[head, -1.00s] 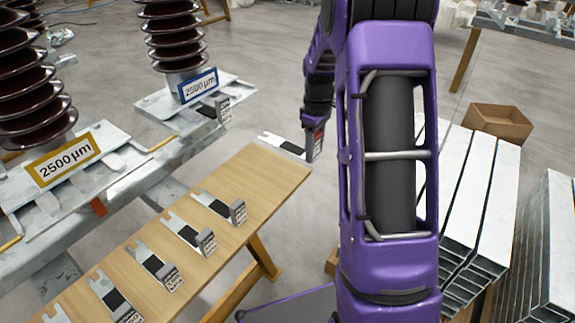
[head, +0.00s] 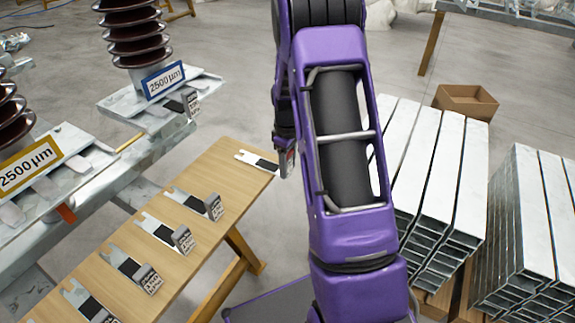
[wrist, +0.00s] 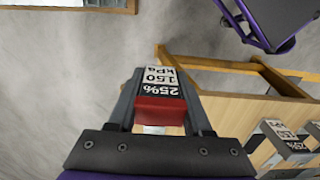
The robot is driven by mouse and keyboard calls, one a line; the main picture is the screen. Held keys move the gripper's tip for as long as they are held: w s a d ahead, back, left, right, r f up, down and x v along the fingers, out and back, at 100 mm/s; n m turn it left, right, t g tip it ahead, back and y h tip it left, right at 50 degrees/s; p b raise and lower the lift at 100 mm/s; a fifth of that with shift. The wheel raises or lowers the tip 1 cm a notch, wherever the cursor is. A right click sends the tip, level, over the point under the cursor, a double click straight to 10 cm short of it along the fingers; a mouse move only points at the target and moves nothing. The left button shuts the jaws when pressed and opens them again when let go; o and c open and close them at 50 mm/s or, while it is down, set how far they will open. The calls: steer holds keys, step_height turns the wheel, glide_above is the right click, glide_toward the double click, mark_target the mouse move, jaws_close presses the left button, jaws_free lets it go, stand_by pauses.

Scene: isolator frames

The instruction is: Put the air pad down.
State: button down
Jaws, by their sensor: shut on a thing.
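The air pad (head: 258,161) is a pale forked plate with a dark patch. It appears over the far right end of the wooden table (head: 215,165); I cannot tell if it touches. My gripper (head: 287,165) is shut on the pad's block end, just off the table's right edge. In the wrist view my gripper (wrist: 160,90) has a finger on each side of the air pad's block (wrist: 160,100), which has a red end and a label reading 25% 150 kPa. The plate is mostly hidden there.
Several similar pads (head: 163,232) lie in a row along the table. Ribbed insulator columns (head: 132,35) stand on a metal frame at left. Long metal channels (head: 440,170) are stacked at right, with an open cardboard box (head: 466,102) behind them.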

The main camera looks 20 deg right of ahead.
steer(key=shift+f, duration=0.2)
steer(key=shift+c, duration=1.6)
jaws_free()
steer(key=shift+r, duration=0.2)
step_height(320, 180, up, 12)
steer(key=shift+r+p, duration=0.1)
steer(key=shift+p, duration=0.85)
